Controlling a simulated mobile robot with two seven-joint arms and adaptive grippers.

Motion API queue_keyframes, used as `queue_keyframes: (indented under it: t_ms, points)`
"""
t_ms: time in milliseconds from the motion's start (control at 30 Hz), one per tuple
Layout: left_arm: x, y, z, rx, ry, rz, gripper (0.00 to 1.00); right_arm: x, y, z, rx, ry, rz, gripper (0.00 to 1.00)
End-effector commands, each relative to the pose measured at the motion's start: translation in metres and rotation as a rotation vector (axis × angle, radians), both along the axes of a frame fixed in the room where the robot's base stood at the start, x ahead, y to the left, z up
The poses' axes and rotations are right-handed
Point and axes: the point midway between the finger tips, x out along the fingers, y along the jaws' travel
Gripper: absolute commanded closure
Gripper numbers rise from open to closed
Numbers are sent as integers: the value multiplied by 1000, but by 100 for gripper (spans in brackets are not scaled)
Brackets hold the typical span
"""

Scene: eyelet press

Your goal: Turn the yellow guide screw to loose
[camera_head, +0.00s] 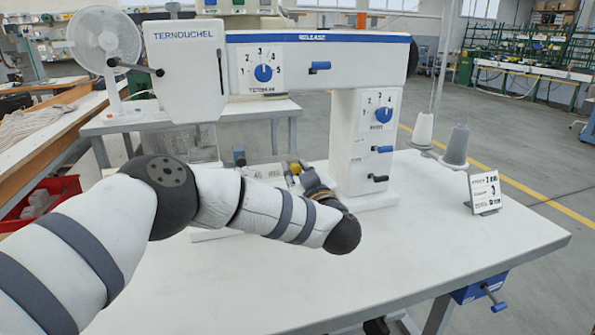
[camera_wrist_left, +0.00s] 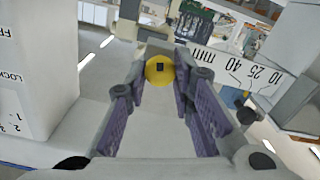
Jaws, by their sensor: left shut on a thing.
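The yellow guide screw (camera_wrist_left: 160,70) shows in the left wrist view as a round yellow knob with a small dark socket in its middle. My left gripper (camera_wrist_left: 160,78) is shut on it, with one purple-padded finger on each side. In the head view my left gripper (camera_head: 297,172) is at the press base, beside the column, mostly hidden behind my own wrist. A bit of yellow shows there by the fingers. The screw's thread and seat are hidden.
The white press (camera_head: 335,110) has numbered blue dials and small levers on its arm and column. A scale marked 10, 25, 40 mm (camera_wrist_left: 240,70) lies right of the screw. Thread cones (camera_head: 456,147) and a sign card (camera_head: 484,191) stand right. The table front (camera_head: 430,235) is clear.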

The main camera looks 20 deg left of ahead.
Motion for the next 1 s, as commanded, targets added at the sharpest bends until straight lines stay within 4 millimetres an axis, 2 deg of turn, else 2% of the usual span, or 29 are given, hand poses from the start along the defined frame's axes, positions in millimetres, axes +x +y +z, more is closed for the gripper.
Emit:
queue_keyframes:
  t_ms: [1000]
  points:
    - [-1,1,-2,-801,-539,-1,100,9,0,9,0,-32,-1,100]
